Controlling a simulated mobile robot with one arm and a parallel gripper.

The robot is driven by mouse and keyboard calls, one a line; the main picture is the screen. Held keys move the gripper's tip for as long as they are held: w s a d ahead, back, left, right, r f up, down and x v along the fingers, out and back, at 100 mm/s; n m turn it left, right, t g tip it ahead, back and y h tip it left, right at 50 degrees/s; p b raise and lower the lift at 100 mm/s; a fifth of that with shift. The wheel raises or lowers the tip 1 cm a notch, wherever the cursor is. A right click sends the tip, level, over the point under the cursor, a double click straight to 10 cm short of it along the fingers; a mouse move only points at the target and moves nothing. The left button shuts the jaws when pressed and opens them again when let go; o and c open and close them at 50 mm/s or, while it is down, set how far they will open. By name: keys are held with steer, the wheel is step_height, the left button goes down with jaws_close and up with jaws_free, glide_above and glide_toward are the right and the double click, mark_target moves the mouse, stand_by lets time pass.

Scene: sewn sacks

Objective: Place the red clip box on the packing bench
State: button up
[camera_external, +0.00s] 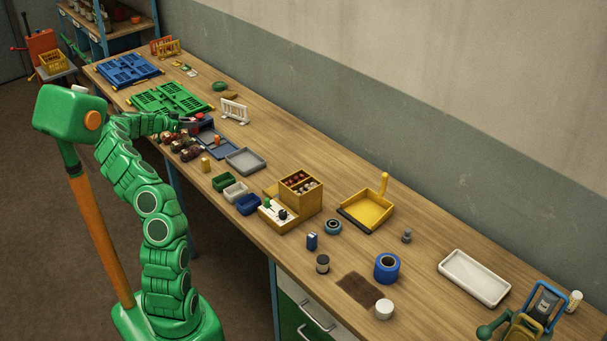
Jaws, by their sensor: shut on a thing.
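The packing bench (335,165) is a long wooden-topped bench along the wall. My green arm reaches over its front edge, and my gripper (188,122) is over the far-left part, beside the green crate panel. It is shut on a small red thing (198,115), which looks like the red clip box. The jaws and the clutter around them hide much of it. I cannot tell whether it touches the bench top.
Dark red and brown items (180,145), a blue tray (218,147) and a grey tray (245,161) crowd below the gripper. A green crate panel (170,98) and a white rack (235,110) stand nearby. Bare wood lies along the wall side.

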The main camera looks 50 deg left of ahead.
step_height(320, 180, down, 17)
steer(key=shift+r, duration=0.15)
stand_by(0.7)
steer(key=o, duration=1)
steer(key=shift+o, duration=0.2)
steer(key=v, duration=1.2)
